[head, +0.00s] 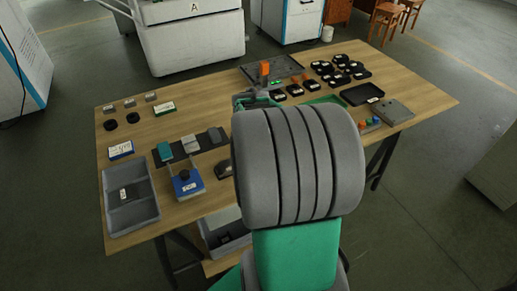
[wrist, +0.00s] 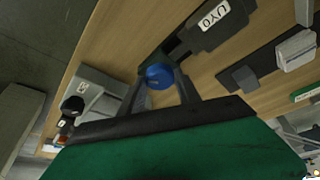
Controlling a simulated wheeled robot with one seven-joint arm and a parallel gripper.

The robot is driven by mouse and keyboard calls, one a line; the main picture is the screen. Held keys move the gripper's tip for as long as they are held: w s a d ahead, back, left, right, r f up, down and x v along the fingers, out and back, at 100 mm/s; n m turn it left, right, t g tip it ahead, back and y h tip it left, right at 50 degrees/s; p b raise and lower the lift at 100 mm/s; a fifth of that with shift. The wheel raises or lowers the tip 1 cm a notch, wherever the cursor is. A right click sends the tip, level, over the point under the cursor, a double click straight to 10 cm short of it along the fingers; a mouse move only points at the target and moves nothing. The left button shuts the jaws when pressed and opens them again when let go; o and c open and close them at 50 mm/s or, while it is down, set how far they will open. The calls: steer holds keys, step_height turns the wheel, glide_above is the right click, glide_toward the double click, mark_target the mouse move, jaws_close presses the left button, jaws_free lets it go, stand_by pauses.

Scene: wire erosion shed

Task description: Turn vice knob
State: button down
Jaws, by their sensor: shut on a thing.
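A round blue knob (wrist: 158,77) sits at the near end of a dark vice-like body (wrist: 190,42) with a white label reading what looks like "UY0", seen in the wrist view. My gripper (wrist: 161,80) has a finger on each side of the knob and is shut on it. The knob's far side and its joint with the body are partly hidden. In the head view my own grey and green arm covers the middle of the table, so the gripper, the knob and most of the vice are hidden there.
The wooden table (head: 140,146) holds a grey bin (head: 114,202), a blue box with a black knob (head: 184,178) and several black parts (head: 342,70). In the wrist view a grey device (wrist: 100,100) is left of my gripper and a dark strip with grey blocks (wrist: 262,66) is right.

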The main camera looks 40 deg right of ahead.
stand_by(0.3)
steer(key=c, duration=0.9)
jaws_free()
steer(key=shift+o, duration=0.2)
steer(key=v, duration=0.7)
steer(key=shift+r, duration=0.4)
steer(key=shift+a, duration=0.1)
